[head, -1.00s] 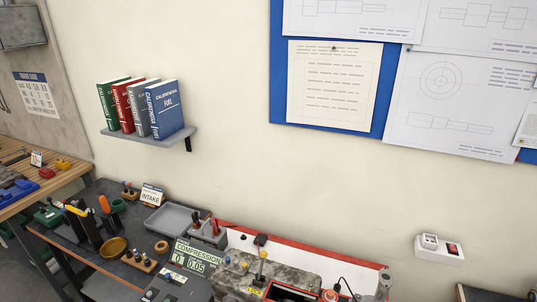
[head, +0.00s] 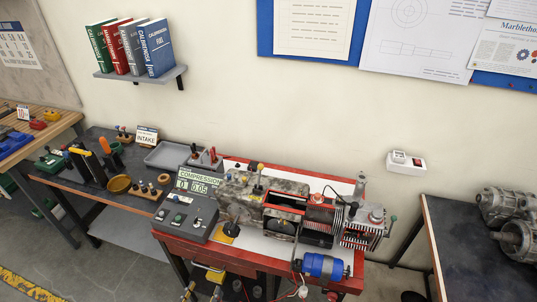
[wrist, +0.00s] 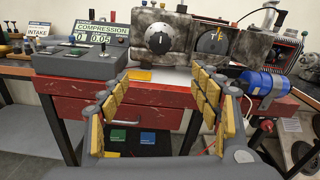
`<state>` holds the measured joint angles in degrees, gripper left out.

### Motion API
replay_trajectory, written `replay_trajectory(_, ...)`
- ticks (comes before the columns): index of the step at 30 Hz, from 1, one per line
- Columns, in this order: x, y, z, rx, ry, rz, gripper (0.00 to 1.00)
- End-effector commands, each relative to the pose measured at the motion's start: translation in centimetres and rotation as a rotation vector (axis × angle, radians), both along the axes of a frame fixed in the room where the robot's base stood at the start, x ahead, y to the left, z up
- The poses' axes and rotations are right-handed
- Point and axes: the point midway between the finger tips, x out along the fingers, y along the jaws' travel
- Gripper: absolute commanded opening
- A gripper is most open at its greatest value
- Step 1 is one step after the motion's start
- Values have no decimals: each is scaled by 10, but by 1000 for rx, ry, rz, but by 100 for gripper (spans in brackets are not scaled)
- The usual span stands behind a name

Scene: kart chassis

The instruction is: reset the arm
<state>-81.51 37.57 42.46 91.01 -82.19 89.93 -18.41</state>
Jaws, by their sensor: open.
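My gripper (wrist: 152,112) shows in the wrist view with its two yellow-padded fingers spread apart and nothing between them. It is open in front of the red bench (wrist: 62,108), whose drawer front shows beyond and between the fingers. My arm and gripper do not show in the head view. The red bench (head: 186,248) stands below centre in the head view and carries a grey engine (head: 236,207) and a compression tester (head: 186,212).
A blue cylinder (head: 322,265) sits at the bench's front right. A dark table (head: 455,245) with metal motors (head: 515,240) stands at the right. A dark workbench (head: 85,180) with tools and a grey tray (head: 168,155) is at the left. Open floor (head: 55,255) shows at the lower left.

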Motion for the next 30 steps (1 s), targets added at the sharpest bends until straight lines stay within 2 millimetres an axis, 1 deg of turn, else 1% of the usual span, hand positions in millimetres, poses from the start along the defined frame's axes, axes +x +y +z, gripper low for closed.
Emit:
replay_trajectory(3, -4, -15, -14, 29, 39, -46, 64)
replay_trajectory(5, -7, -23, -19, 38, 54, -68, 64)
replay_trajectory(9, -16, -48, -31, 60, 97, -136, 64)
replay_trajectory(12, -27, -68, -36, 97, 133, -207, 64)
replay_trajectory(14, -34, -78, -35, 131, 156, -256, 64)
replay_trajectory(17, -44, -97, -30, 205, 189, -355, 64)
replay_trajectory(23, -58, -133, -10, 401, 245, -596, 64)
replay_trajectory(26, -65, -151, 5, 536, 268, -745, 64)
replay_trajectory(30, -74, -174, 32, 771, 284, -984, 64)
